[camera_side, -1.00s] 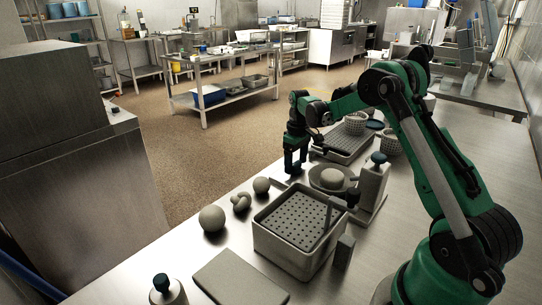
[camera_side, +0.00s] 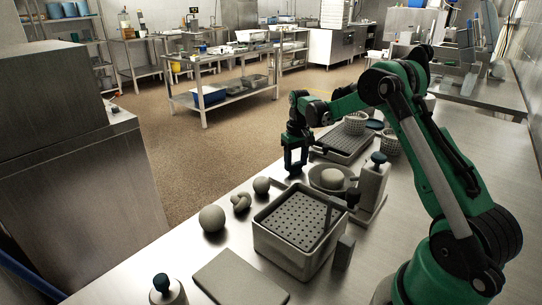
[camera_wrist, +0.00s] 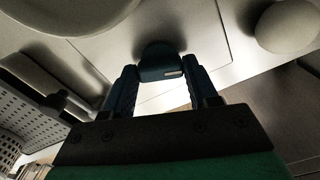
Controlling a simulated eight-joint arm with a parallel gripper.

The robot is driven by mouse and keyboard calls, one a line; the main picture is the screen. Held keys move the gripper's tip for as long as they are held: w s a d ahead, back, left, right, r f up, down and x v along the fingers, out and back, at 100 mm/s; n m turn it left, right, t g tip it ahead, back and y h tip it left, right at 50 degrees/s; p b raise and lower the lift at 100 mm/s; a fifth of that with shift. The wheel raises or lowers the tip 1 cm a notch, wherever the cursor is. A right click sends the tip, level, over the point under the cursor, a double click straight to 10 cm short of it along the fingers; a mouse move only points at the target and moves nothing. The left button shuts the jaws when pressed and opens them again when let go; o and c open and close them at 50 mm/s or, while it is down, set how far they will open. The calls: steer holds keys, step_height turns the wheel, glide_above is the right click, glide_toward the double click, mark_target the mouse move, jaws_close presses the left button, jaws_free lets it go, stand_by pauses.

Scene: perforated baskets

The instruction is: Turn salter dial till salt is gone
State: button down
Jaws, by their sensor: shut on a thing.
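My gripper (camera_side: 296,172) points down near the back edge of the steel table. In the wrist view my gripper (camera_wrist: 160,80) has one finger on each side of a dark blue-green dial (camera_wrist: 158,64) and is shut on it. The dial has a small pale mark on its right side. It sits at the fingertips, against a pale surface. In the side view I cannot make the dial out between the fingers. No salt can be made out in either view.
A perforated basket tray (camera_side: 266,240) stands in front of my gripper. A shallow dish with a round lump (camera_side: 332,179) and a dispenser with a dark knob (camera_side: 372,184) stand right of it. Loose round lumps (camera_side: 212,218) lie left. A flat board (camera_side: 240,277) lies in front.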

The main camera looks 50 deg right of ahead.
mark_target(296, 163)
steer(key=m, duration=0.5)
steer(key=shift+m, duration=0.3)
steer(key=m, duration=0.5)
steer(key=shift+m, duration=0.4)
steer(key=shift+c, duration=1.2)
jaws_free()
step_height(296, 163, up, 6)
steer(key=shift+f, duration=0.15)
